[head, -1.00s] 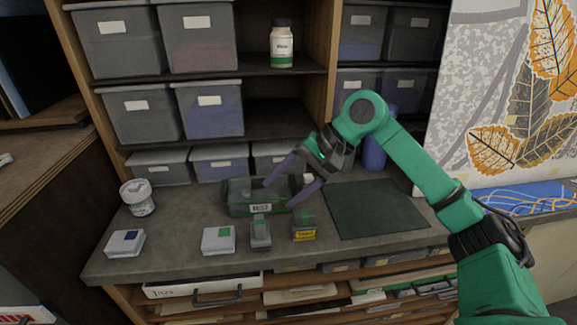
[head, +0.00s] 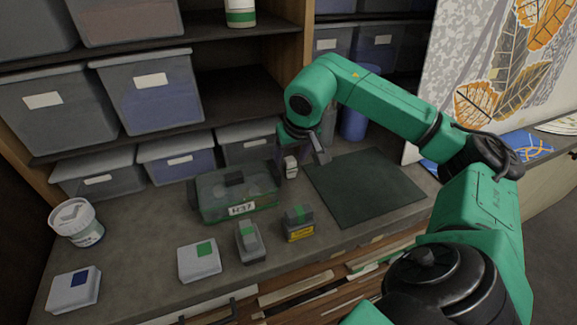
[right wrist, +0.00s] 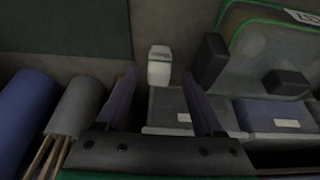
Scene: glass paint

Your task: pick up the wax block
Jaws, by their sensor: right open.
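A small white block (head: 291,167), which looks like the wax block, stands on the worktop between the clear box and the dark green mat. In the right wrist view the white block (right wrist: 159,66) shows just beyond the fingertips, roughly midway between them. My right gripper (head: 302,160) is open and empty above and beside the block. Its two fingers also show in the right wrist view (right wrist: 160,80), pointing toward the block without visible contact. The exact height above the worktop is hard to tell. My left gripper is not in view.
A clear green-edged box (head: 212,205) stands close left of the block. The dark green mat (head: 365,190) lies free at right. A blue cylinder (head: 354,118) and grey bins (head: 175,160) stand behind. A yellow-labelled block (head: 299,224) and a grey block (head: 250,243) stand in front.

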